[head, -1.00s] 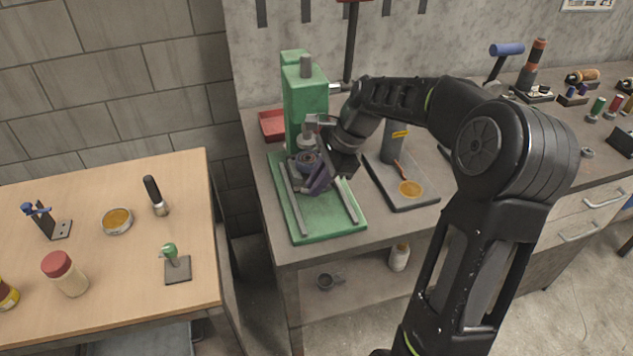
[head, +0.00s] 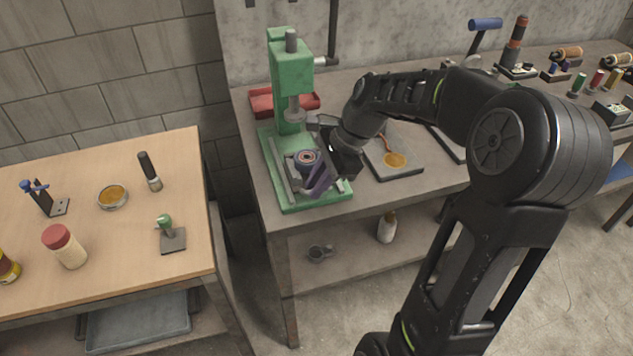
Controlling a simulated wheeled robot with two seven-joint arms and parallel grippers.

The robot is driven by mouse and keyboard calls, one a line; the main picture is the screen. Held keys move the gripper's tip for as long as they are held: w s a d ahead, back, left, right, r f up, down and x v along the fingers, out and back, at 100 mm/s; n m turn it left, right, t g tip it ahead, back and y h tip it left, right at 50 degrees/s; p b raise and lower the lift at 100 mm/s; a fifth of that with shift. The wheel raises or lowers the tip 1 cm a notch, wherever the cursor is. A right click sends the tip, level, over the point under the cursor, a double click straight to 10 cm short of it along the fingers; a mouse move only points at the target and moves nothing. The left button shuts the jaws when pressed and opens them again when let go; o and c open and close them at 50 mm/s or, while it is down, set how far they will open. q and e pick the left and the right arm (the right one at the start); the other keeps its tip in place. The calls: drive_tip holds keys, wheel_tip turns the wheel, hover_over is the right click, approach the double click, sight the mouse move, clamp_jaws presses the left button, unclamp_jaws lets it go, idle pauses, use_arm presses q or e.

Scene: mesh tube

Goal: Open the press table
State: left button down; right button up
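The green press (head: 290,68) stands on the grey workbench, its ram (head: 295,112) raised. Its press table (head: 290,170) is a grey carriage with a round die (head: 307,157) on top. It sits on the rails of the green base (head: 282,205), forward of the ram and close to the base's front end. A purple handle (head: 318,180) projects from the carriage's right front. My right gripper (head: 332,168) is right at this handle, coming from the right. Its fingers are dark and partly hidden, so I cannot tell whether they are closed on it. My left gripper is out of view.
A red tray (head: 265,103) lies behind the press. A dark plate (head: 405,171) with an amber disc lies to its right, near my forearm. A wooden table (head: 120,235) with several small items stands at the left, across a gap.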

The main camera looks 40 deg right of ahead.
drive_tip(key=o, duration=0.3)
drive_tip(key=shift+v, duration=3.9)
